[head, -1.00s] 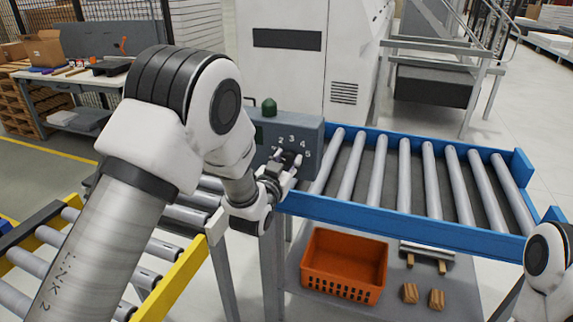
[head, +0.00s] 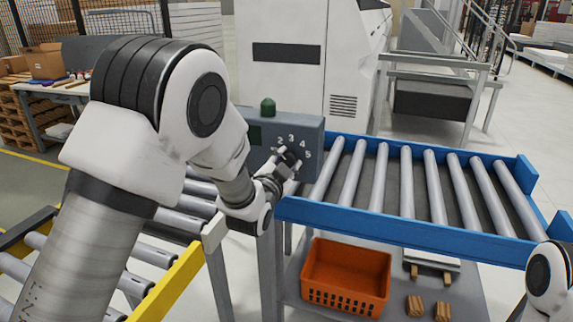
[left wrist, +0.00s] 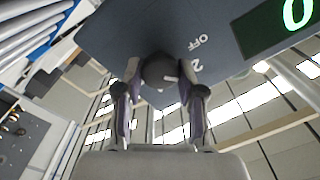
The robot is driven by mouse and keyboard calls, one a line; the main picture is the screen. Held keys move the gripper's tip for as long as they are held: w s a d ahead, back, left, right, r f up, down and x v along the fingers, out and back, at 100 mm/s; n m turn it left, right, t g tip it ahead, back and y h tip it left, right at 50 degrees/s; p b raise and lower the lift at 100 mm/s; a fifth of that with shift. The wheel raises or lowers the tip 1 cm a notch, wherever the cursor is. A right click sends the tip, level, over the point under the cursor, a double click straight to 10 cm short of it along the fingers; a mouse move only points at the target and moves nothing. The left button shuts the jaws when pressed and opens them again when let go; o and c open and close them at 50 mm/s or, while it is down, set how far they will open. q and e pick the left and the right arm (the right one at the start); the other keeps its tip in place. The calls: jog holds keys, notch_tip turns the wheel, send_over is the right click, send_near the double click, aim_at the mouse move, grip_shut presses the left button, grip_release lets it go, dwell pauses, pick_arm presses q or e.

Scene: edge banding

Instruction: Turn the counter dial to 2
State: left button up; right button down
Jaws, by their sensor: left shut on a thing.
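The counter dial (left wrist: 160,72) is a dark round knob with a white mark, on the face of a grey counter box (head: 309,133). My left gripper (left wrist: 160,92) is shut on the dial, one finger on each side. In the head view my left gripper (head: 286,166) covers most of the dial, with numbers 2, 3, 4 and 5 around it. In the left wrist view the labels OFF and 2 lie right of the dial. The white mark points right, toward the 2's side; its exact setting is unclear. The green display (left wrist: 285,22) reads 0. My right gripper is out of view.
A blue-framed roller conveyor (head: 400,222) runs right from the counter box. A yellow-edged conveyor (head: 170,287) lies at lower left. An orange basket (head: 346,277) and wooden blocks (head: 428,306) sit on the shelf below. A green button (head: 268,106) tops the box.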

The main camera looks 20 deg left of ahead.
pick_arm(q)
jog(key=shift+r, duration=0.1)
jog(key=o, duration=1.1)
jog(key=shift+s, duration=0.1)
jog(key=s, duration=1.1)
jog(key=shift+s+a, duration=0.15)
jog(key=shift+s, duration=0.25)
